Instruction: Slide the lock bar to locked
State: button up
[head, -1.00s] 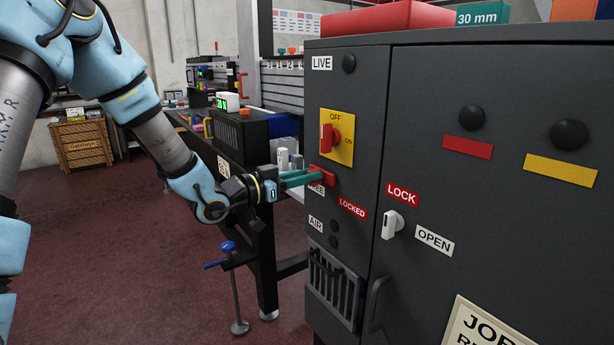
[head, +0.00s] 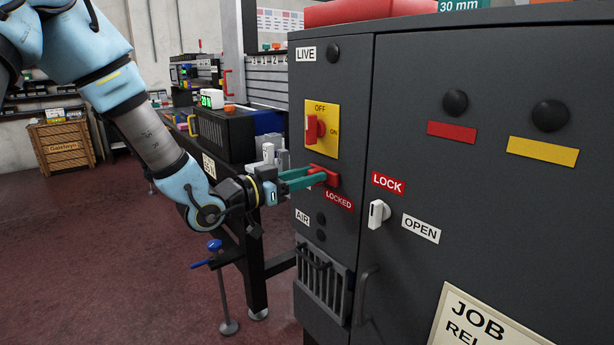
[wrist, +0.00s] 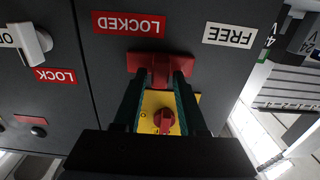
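The red lock bar (head: 326,176) sits on the grey cabinet front, below the yellow switch plate. The LOCKED label (head: 340,200) is just below and right of it. In the wrist view, upside down, the bar (wrist: 160,60) stands between the LOCKED label (wrist: 128,24) and the FREE label (wrist: 229,35), nearer LOCKED. My gripper (head: 312,180) reaches in from the left with teal fingers. In the wrist view its fingers (wrist: 160,85) lie on both sides of the bar's raised handle and appear shut on it. The FREE label is mostly hidden behind the fingers in the head view.
A red rotary switch on a yellow plate (head: 322,145) is just above my gripper. A white knob (head: 377,214) by the LOCK label and a door handle (head: 362,295) stick out at right and below. A workbench (head: 245,220) stands behind my arm at left.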

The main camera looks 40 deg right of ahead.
jog(key=shift+o, duration=0.9)
jog(key=a+b, duration=0.1)
jog(key=a, duration=0.9)
jog(key=shift+w+a, duration=0.3)
jog(key=shift+a, duration=0.1)
